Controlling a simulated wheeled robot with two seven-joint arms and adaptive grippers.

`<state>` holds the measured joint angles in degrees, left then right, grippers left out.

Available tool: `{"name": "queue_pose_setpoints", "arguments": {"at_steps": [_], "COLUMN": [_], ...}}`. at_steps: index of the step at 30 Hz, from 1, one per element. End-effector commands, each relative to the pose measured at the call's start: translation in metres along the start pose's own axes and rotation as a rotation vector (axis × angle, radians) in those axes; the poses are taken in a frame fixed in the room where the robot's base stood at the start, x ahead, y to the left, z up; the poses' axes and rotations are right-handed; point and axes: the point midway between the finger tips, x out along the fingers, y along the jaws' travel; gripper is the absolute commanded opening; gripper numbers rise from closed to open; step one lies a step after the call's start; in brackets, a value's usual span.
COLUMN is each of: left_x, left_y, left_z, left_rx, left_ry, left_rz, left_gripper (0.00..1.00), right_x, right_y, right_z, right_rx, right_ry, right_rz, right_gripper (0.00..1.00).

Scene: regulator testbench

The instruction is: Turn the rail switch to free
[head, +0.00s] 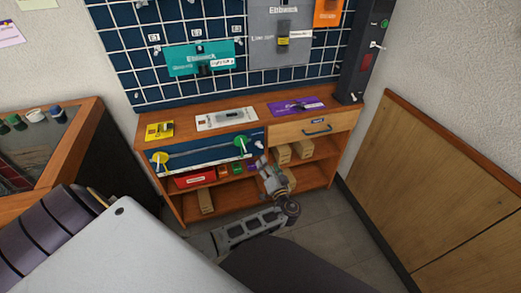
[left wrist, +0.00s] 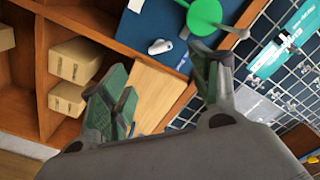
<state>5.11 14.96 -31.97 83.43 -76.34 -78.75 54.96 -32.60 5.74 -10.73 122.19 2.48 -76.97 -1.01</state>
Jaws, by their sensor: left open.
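A blue panel (head: 205,155) on the bench front carries a pale horizontal rail (head: 200,151) with a yellow disc (head: 160,158) at its left end and a green disc (head: 240,142) at its right end. No readable label shows which part is the rail switch or its setting. In the left wrist view the green disc (left wrist: 205,14) has a grey lever (left wrist: 238,32), and a small white knob (left wrist: 160,46) sits beside it on the blue panel. My left gripper (head: 264,166) is open and empty, just below and right of the green disc. My right gripper is out of view.
Cardboard boxes (head: 300,149) and a red box (head: 195,179) lie on the shelves. A drawer (head: 316,128) is right of the panel. Yellow (head: 159,130), white (head: 226,118) and purple (head: 297,105) items lie on the bench top. A teal panel (head: 185,62) hangs on the wall grid.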

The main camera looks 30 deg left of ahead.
Motion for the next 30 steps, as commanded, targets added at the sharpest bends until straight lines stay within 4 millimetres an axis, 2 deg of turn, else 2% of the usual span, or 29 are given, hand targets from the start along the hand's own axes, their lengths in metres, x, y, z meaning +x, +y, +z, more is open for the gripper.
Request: {"name": "queue_pose_setpoints", "arguments": {"at_steps": [18, 24, 30], "left_x": [0.082, 0.102, 0.110], "left_y": [0.000, 0.000, 0.000], "left_z": [0.000, 0.000, 0.000], "left_rx": [-0.001, 0.000, 0.000], "left_ry": [0.001, 0.001, 0.000], "left_rz": [-0.001, -0.001, 0.001], "left_gripper": [0.62, 0.62, 0.62], "right_x": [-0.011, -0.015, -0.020], "right_y": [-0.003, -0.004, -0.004], "right_z": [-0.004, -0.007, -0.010], "right_rx": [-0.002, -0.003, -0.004], "right_ry": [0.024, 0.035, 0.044], "right_rz": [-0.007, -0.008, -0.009], "right_gripper": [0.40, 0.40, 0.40]}}
